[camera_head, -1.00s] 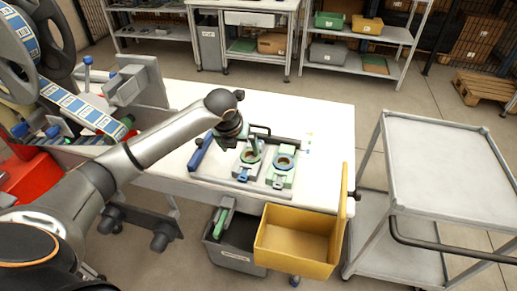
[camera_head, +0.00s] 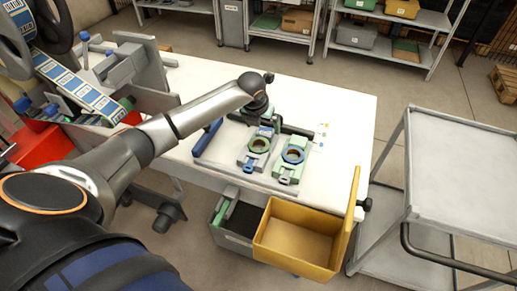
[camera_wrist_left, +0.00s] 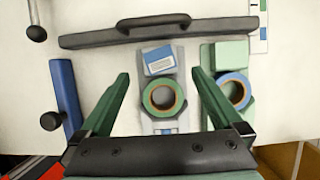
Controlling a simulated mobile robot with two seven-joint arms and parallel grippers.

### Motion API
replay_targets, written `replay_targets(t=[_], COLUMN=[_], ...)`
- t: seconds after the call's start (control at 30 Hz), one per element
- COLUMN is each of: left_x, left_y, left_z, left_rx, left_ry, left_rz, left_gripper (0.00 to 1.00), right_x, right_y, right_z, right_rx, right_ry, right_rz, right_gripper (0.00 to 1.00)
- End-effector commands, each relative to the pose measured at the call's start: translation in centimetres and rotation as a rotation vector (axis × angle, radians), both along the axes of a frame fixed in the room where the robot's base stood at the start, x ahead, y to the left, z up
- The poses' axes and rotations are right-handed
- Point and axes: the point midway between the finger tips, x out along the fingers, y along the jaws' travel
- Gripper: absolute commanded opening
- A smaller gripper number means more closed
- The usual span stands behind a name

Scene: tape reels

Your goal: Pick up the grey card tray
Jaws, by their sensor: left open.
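The grey card tray (camera_head: 249,158) lies on the white table with a green-rimmed tape ring on it. It also shows in the left wrist view (camera_wrist_left: 147,80), with a blue block with a white label at its far end. My left gripper (camera_wrist_left: 160,76) is open. Its two green fingers stand apart on either side of the tray in that view, with nothing held between them. In the head view the left gripper (camera_head: 261,122) is over the tray's far end. Contact between fingers and tray cannot be told. My right gripper is not seen.
A green tray (camera_head: 286,171) with a blue-rimmed ring lies close to the right. A dark handled bar (camera_wrist_left: 190,30) runs behind both trays, and a blue bar (camera_head: 207,138) lies left. A yellow bin (camera_head: 301,233) and grey bin (camera_head: 236,229) are at the front edge. A cart (camera_head: 455,165) stands right.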

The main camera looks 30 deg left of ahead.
Motion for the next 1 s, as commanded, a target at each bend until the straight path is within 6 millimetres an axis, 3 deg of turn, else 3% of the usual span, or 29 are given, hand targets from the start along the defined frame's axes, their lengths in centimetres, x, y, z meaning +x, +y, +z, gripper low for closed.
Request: replay_targets(t=[0.3,0.67,1.0], left_x=[1.6,1.9,1.9], left_y=[0.3,0.4,0.4], left_z=[-4.3,-4.7,-4.7], left_rx=[-0.001,0.0,0.0], left_ry=[0.003,0.0,0.001], left_rz=[0.002,0.0,0.0], left_gripper=[1.0,0.99,0.61], right_x=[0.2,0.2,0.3], right_y=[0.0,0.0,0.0], right_z=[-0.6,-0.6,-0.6], right_rx=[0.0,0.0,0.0], right_ry=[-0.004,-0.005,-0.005], right_rz=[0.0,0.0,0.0], right_gripper=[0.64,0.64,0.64])
